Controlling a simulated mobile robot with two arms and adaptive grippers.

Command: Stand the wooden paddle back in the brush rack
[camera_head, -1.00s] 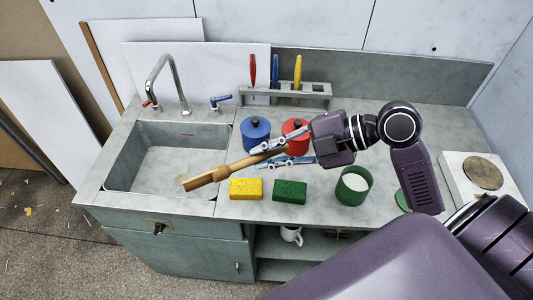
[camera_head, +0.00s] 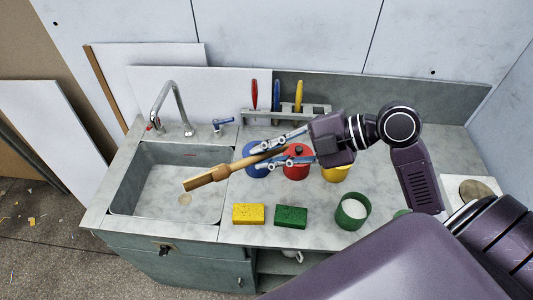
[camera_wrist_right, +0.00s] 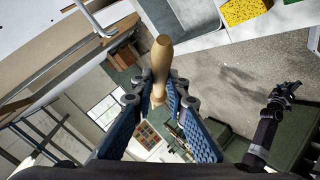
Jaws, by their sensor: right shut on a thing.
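The wooden paddle (camera_head: 222,172) is held tilted in the air by my right gripper (camera_head: 268,152), which is shut on its handle. Its block end hangs left over the sink side. In the right wrist view the handle (camera_wrist_right: 161,60) runs between the two fingers. The grey brush rack (camera_head: 312,113) stands at the back of the counter, apart from the paddle, with red, blue and yellow handles upright in it. The rack's lower front is partly hidden. My left gripper (camera_wrist_right: 284,94) shows small and dark in the right wrist view; its jaw state is unclear.
Blue (camera_head: 254,163), red (camera_head: 297,169) and yellow (camera_head: 335,173) pots stand below my right gripper in the picture. Yellow (camera_head: 248,214) and green (camera_head: 290,217) sponges and a green cup (camera_head: 352,211) are nearer the front. The sink (camera_head: 165,190) and tap (camera_head: 172,108) are left.

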